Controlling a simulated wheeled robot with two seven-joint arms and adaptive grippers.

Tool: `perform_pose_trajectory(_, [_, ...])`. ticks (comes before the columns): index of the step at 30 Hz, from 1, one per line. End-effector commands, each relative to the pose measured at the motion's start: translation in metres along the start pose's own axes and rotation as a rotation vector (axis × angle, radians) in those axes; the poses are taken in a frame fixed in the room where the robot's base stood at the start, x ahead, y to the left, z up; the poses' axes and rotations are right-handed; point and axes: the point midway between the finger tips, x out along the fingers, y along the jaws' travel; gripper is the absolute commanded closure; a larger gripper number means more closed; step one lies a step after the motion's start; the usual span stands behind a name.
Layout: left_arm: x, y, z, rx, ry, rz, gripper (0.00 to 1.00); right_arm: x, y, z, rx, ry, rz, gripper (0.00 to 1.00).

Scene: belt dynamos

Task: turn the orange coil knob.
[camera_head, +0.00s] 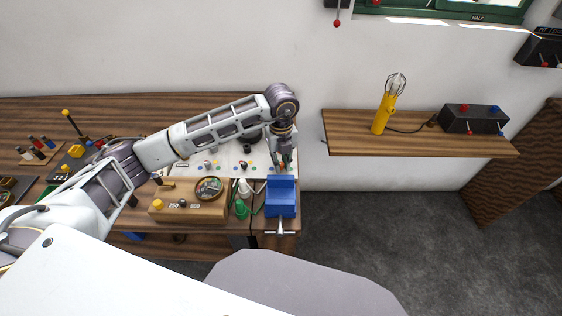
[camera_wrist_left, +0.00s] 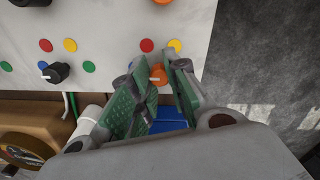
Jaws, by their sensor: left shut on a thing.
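My left gripper (camera_head: 284,164) reaches down to the right end of the white panel (camera_head: 226,160) on the wooden bench. In the left wrist view, an orange knob (camera_wrist_left: 158,75) sits on the panel between the tips of the green-padded fingers (camera_wrist_left: 160,88). The gripper is shut on this knob. A second orange piece (camera_wrist_left: 162,1) is cut off at the top of the wrist view. Which one is the coil knob cannot be read from a label. My right gripper is out of view.
A blue vise (camera_head: 280,198) stands just in front of my left gripper. A black knob (camera_wrist_left: 56,72) is on the panel to the left. A wall shelf (camera_head: 365,149) is to the right.

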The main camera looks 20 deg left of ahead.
Motion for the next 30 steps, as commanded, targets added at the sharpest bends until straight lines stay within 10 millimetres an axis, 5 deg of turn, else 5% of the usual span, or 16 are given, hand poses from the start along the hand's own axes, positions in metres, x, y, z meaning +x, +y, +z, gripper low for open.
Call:
perform_pose_trajectory(13, [0.0,0.0,-0.001,-0.01,0.002,0.0,1.0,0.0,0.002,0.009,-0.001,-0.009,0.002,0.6])
perform_pose_trajectory(14, [0.0,0.0,-0.001,-0.01,0.002,0.0,0.8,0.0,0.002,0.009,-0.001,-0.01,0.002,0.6])
perform_pose_trajectory(18, [0.0,0.0,-0.001,-0.01,0.001,0.0,0.62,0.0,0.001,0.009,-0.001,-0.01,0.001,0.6])
perform_pose_trajectory(30, [-0.001,0.0,0.0,-0.01,0.0,-0.001,0.6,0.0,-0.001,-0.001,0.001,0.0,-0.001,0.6])
